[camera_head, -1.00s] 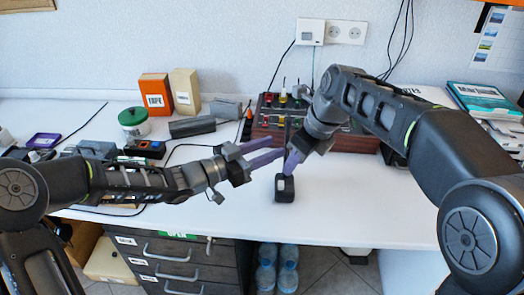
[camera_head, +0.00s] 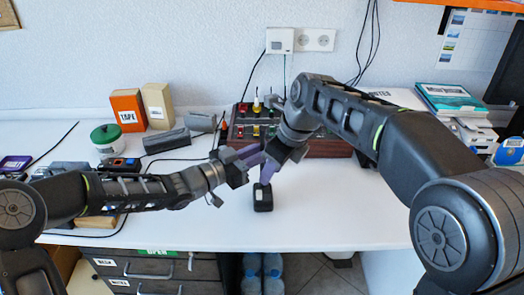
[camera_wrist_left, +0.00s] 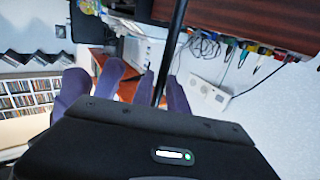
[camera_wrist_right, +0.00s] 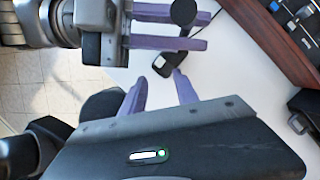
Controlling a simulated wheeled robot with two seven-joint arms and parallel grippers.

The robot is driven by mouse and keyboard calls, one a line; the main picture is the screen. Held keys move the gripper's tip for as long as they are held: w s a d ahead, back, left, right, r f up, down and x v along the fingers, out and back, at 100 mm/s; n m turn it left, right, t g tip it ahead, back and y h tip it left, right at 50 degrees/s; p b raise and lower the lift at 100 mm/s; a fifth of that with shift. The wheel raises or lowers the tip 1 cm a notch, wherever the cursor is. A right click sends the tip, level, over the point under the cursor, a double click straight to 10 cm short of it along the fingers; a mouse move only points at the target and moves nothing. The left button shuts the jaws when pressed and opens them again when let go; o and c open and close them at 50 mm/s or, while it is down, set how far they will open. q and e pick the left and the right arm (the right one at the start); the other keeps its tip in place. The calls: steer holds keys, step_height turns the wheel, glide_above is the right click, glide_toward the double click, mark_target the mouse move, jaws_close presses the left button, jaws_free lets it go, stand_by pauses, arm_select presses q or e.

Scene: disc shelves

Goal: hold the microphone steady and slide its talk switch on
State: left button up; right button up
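The microphone has a black base with a light patch on top, standing on the white table (camera_head: 330,215) in the head view (camera_head: 263,197). Its dark round head (camera_wrist_right: 183,12) shows in the right wrist view, and its thin black stem (camera_wrist_left: 176,35) crosses the left wrist view. My left gripper (camera_head: 256,158) is open beside the stem, fingers apart. I cannot tell whether the stem is between them. My right gripper (camera_wrist_right: 160,88) is open and empty, just above and behind the base. The grippers overlap in the head view and hide most of the stem.
A wooden-sided panel (camera_head: 325,147) with coloured plugs stands behind the microphone. The table front is clear around the base.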

arm_select(q)
jaws_close()
stand_by(0.8)
